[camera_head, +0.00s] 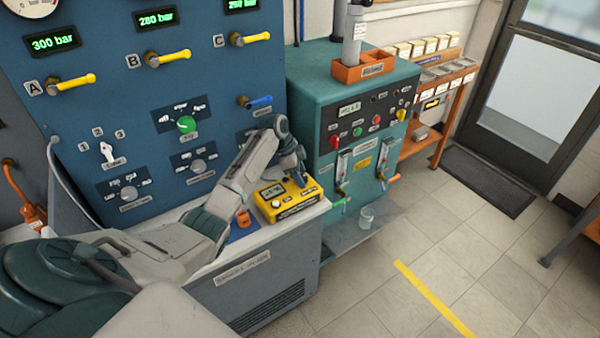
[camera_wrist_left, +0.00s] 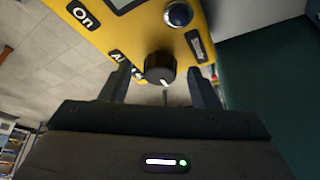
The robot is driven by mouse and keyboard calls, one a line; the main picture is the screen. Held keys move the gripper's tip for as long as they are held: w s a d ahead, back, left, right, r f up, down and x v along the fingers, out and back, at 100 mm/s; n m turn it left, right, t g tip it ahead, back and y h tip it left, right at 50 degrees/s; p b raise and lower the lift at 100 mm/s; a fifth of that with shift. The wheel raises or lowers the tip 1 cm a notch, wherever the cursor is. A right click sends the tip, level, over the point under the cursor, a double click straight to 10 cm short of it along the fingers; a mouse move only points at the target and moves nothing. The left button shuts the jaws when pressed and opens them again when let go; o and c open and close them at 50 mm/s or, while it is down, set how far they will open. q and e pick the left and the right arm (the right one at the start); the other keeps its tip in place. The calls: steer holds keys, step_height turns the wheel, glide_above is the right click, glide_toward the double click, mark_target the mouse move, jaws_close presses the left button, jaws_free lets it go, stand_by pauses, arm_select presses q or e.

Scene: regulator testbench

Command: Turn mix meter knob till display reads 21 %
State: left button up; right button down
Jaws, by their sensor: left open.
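The yellow mix meter (camera_head: 284,207) sits on the grey bench ledge. Its small display (camera_head: 272,190) is too small to read in the head view, and only a corner of it shows in the left wrist view. The black knob (camera_wrist_left: 160,68) with a white pointer line shows in the left wrist view. My left gripper (camera_head: 300,180) is over the right part of the meter. In the left wrist view its open fingers (camera_wrist_left: 161,86) stand on either side of the knob, with visible gaps. My right gripper is not in view.
The blue panel (camera_head: 225,110) with yellow levers and knobs rises behind the ledge. A teal cabinet (camera_head: 300,85) stands close on the right. An orange object (camera_head: 243,218) lies left of the meter. A glass beaker (camera_head: 366,216) stands below the cabinet's front.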

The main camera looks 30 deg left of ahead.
arm_select(q)
steer(key=shift+c, duration=1.1)
steer(key=c, duration=0.8)
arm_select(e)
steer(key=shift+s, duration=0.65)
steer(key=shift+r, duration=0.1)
